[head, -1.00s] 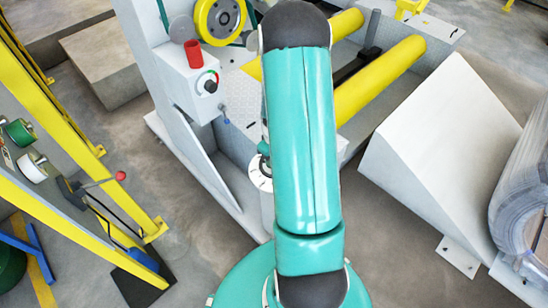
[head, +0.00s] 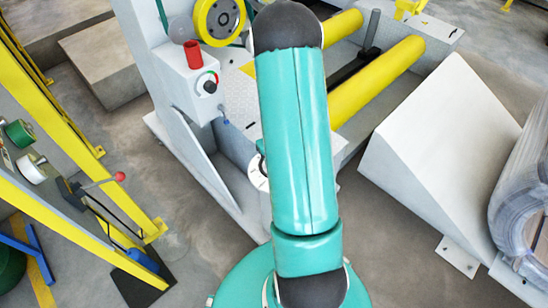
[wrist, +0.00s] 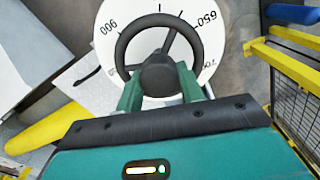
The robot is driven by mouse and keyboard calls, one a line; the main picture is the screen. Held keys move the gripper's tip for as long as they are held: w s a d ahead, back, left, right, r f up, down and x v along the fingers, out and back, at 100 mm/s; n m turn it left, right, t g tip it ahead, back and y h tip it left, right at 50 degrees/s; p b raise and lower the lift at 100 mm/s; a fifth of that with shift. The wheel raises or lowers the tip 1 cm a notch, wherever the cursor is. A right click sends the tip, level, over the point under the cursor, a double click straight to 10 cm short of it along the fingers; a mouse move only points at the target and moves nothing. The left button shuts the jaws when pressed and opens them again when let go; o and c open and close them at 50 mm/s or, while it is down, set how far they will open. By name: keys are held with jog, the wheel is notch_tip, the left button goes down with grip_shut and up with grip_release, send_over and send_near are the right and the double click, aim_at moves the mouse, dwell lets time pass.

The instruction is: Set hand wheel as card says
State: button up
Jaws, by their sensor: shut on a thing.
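The hand wheel (wrist: 158,70) is black with a round rim, spokes and a thick hub, and fills the upper middle of the wrist view. Behind it is a white round dial (wrist: 120,18) with black marks; 900 reads at the left, 650 at the upper right, and another number at the right is partly hidden. My gripper (wrist: 159,79) has its two teal fingers shut on the hub, one on each side. In the head view my arm hides the wheel and gripper; only a sliver of the dial (head: 257,171) shows. I cannot make out a readable card.
A grey machine panel with a red button (head: 194,55) and a black knob (head: 210,87) stands left of my arm. Yellow rollers (head: 376,80) lie behind it.

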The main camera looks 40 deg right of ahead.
jog(key=o, duration=1)
